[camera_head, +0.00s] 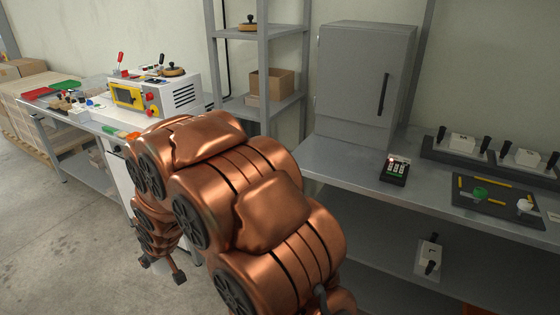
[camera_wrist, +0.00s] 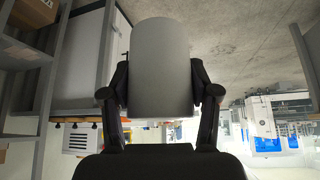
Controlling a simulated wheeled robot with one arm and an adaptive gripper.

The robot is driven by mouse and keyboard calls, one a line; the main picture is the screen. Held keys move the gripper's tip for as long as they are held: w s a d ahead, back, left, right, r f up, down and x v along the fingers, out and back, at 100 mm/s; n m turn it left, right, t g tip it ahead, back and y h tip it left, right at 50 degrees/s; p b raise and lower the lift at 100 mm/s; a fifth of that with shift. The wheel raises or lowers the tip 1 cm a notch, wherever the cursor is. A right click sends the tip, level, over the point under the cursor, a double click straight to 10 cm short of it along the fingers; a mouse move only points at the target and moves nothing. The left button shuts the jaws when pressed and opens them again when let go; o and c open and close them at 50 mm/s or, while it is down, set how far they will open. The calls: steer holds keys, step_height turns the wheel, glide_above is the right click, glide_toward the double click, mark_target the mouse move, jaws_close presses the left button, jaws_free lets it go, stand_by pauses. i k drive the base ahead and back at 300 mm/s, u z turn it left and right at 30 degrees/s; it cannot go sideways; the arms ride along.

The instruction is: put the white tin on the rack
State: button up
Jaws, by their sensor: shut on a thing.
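The white tin (camera_wrist: 160,55) is a plain pale cylinder in the wrist view. My gripper (camera_wrist: 160,92) is shut on it, with one dark finger on each side. In the head view my copper-coloured arm hides most of the gripper, and the tin cannot be made out clearly there. The rack (camera_head: 265,72) is a grey shelf unit behind my arm, at the upper middle of the head view. Grey shelving with a cardboard box also shows at the left edge of the wrist view (camera_wrist: 18,55). The tin is apart from it.
A cardboard box (camera_head: 272,83) stands on the rack's lower visible shelf, and a brown round-topped thing (camera_head: 248,24) on the upper one. A grey cabinet (camera_head: 362,90) stands on the bench right of the rack. A white machine (camera_head: 180,95) sits on the left bench.

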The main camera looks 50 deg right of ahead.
mark_target(338, 159)
steer(key=u, duration=1.2)
steer(key=k, duration=1.4)
steer(key=z, duration=1.2)
steer(key=i, duration=0.55)
steer(key=z, duration=0.05)
